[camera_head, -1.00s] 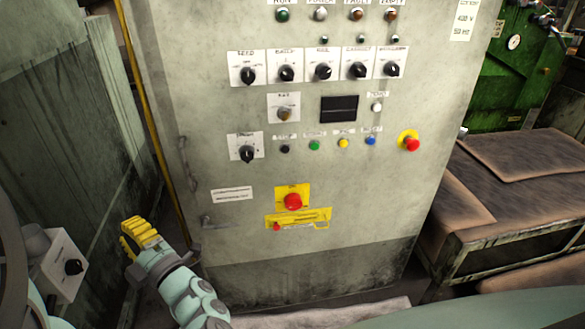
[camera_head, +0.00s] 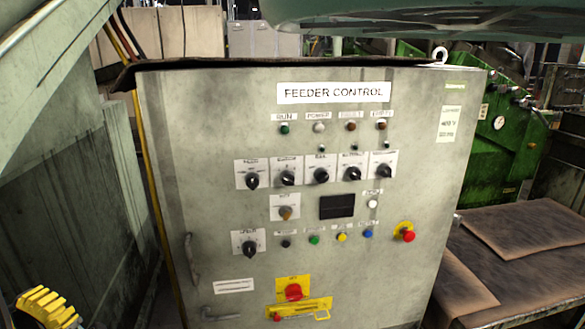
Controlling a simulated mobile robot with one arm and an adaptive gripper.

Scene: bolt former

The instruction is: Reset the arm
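My gripper (camera_head: 47,309) shows only in part, at the bottom left corner of the head view. Its yellow ridged fingers are seen from the side, and the rest is cut off by the frame edge. Whether the fingers are open or shut cannot be told, and no held thing shows. It is to the left of the grey feeder control cabinet (camera_head: 400,270), apart from it in the picture.
The cabinet front carries black selector knobs (camera_head: 321,175), small coloured buttons (camera_head: 342,237) and red stop buttons (camera_head: 293,292). A dark grimy panel (camera_head: 75,190) stands at left. A table with brown mats (camera_head: 530,235) and a green machine (camera_head: 500,150) are at right.

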